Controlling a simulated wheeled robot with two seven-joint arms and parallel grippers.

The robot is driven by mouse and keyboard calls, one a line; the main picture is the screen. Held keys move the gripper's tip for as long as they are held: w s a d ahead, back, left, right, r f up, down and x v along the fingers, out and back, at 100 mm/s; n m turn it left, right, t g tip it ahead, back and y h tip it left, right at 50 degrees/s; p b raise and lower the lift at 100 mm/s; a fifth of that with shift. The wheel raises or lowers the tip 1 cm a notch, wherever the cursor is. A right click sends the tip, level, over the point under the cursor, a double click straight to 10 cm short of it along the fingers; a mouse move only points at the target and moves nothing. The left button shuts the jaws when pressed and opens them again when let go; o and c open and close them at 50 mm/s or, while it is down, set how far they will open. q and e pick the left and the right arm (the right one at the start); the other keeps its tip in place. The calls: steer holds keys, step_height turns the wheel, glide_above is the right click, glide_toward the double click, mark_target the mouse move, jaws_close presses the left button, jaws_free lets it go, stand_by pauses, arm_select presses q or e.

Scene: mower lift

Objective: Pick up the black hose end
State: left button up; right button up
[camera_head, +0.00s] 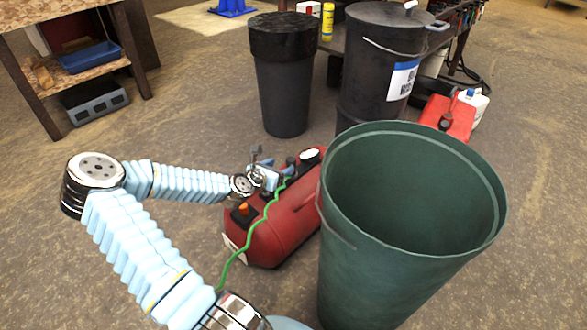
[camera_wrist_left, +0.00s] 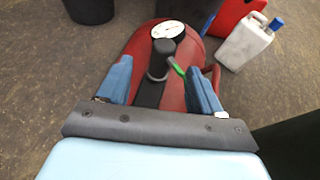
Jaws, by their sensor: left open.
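A red tank (camera_head: 272,232) with a round white gauge lies on the floor, and it also shows in the wrist view (camera_wrist_left: 193,48). A green hose (camera_head: 251,227) runs along it. In the wrist view a dark round cap (camera_wrist_left: 164,46) with a grey curved piece (camera_wrist_left: 157,72) joins a short green length; this looks like the black hose end.
A big green bin (camera_head: 345,260) stands close right of the tank. A black bin (camera_head: 283,95) and a dark lidded drum (camera_head: 365,85) stand behind. A red can (camera_head: 449,116) and a white jug (camera_head: 478,108) are at the right.

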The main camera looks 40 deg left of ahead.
mark_target(288, 164)
arm_select(q)
steer(key=x, duration=0.4)
steer(key=shift+w+f+b, duration=0.2)
steer(key=shift+w+b, duration=0.1)
steer(key=x, duration=0.5)
steer(key=shift+d+f+b, duration=0.1)
steer(key=shift+d+b, duration=0.05)
steer(key=shift+b, duration=0.25)
jaws_close()
